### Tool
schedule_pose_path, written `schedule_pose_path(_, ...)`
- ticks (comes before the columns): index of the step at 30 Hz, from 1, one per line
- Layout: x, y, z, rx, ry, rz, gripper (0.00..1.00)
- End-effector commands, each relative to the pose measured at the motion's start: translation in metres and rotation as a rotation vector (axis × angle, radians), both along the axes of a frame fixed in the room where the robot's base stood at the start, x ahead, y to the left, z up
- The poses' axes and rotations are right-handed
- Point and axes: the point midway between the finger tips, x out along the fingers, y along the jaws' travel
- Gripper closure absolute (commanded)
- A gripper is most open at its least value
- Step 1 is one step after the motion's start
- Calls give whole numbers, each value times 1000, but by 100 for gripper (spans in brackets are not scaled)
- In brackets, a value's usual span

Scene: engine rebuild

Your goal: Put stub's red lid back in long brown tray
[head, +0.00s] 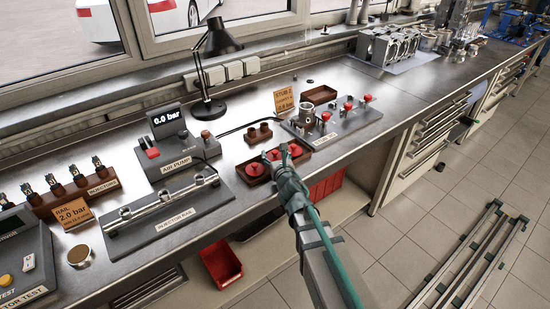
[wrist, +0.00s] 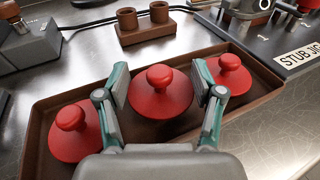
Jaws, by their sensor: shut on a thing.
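The long brown tray (wrist: 262,102) lies below my gripper (wrist: 165,92) and holds red round-knobbed lids. In the wrist view the middle red lid (wrist: 160,95) is between my two fingers, which are shut on it. It is upright, over or in the middle of the tray; I cannot tell whether it touches the floor. Another red lid (wrist: 74,135) sits in the left end and a third (wrist: 230,75) in the right end. In the head view my gripper (head: 285,158) is over the tray. The metal stub (head: 307,113) stands on the stub jig (head: 330,132) with its top uncovered.
A brown two-hole block (head: 259,133) stands behind the tray. An empty-looking brown tray (head: 319,96) lies behind the jig. Red-knobbed parts (head: 348,105) stand on the jig. The air pump (head: 180,150) and injector rail (head: 165,215) are to the left. The bench's front edge is close.

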Motion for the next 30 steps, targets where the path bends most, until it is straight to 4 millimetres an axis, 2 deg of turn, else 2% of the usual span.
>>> schedule_pose_path(21, 0, -1, -14, -1, 4, -2, 52)
schedule_pose_path(22, -1, -1, -14, -2, 5, -2, 28)
schedule_pose_path(25, -1, -1, -16, -2, 7, -4, 11)
schedule_pose_path(26, -1, -1, -16, -2, 7, -4, 8)
schedule_pose_path(30, -2, -1, -17, -2, 9, -4, 8)
